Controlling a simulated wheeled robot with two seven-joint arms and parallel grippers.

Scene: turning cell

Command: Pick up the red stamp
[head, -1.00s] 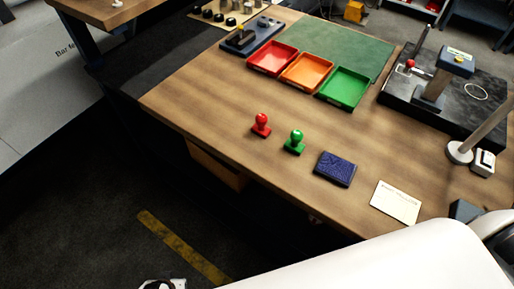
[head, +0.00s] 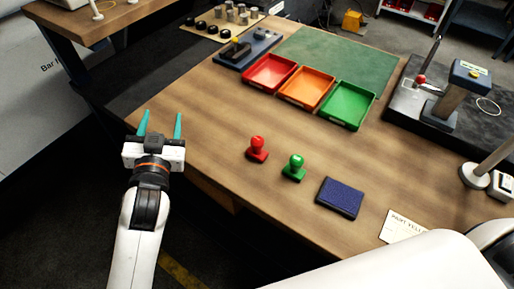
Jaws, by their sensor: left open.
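The red stamp (head: 257,149) stands upright on the wooden table, its round knob up, left of the green stamp (head: 294,167). My left gripper (head: 160,125) is open and empty, with two teal fingers pointing away from me. It is at the table's left edge, to the left of the red stamp and apart from it. My right gripper is not in view.
A blue ink pad (head: 340,198) and a white card (head: 401,227) lie to the right. Red (head: 270,72), orange (head: 307,88) and green trays (head: 346,105) stand behind the stamps. The wood left of the red stamp is clear.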

